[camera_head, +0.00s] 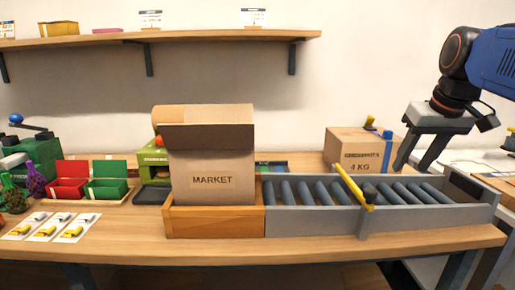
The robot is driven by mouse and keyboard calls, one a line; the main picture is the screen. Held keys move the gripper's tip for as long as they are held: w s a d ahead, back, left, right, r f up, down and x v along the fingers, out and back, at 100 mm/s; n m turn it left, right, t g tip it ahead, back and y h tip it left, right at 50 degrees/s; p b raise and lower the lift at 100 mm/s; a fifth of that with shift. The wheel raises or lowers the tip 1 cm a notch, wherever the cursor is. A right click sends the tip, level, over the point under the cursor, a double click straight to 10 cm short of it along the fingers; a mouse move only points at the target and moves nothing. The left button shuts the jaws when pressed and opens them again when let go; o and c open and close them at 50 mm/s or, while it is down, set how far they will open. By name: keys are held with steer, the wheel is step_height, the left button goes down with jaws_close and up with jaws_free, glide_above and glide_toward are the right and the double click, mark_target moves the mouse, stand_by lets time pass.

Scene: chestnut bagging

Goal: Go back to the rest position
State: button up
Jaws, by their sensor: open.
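My gripper (418,155) hangs from my blue and black arm at the upper right. Its two grey fingers are spread apart and point down and to the left, with nothing between them. It is above and behind the right part of the roller conveyor (415,222). A cardboard box labelled "4 KG" (352,152) stands just left of the fingers; I cannot tell whether they touch. An open brown bag or box labelled "MARKET" (215,172) stands upright in a wooden tray (215,222) at the conveyor's left end.
A yellow bar (350,182) sticks up over the conveyor. Red (68,188) and green (106,189) boxes, cards (72,228) and net bags (35,182) fill the table's left side. A shelf (160,37) runs along the wall. The front table strip is clear.

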steer(key=s+a+f, duration=0.3)
steer(key=s+f, duration=0.5)
steer(key=f, duration=0.4)
steer(key=s+a+f, duration=0.4)
steer(key=s+f, duration=0.4)
steer(key=f, duration=0.5)
steer(key=shift+s+a, duration=0.2)
steer(key=shift+a, duration=0.05)
steer(key=shift+r, duration=0.1)
steer(key=shift+c, duration=0.6)
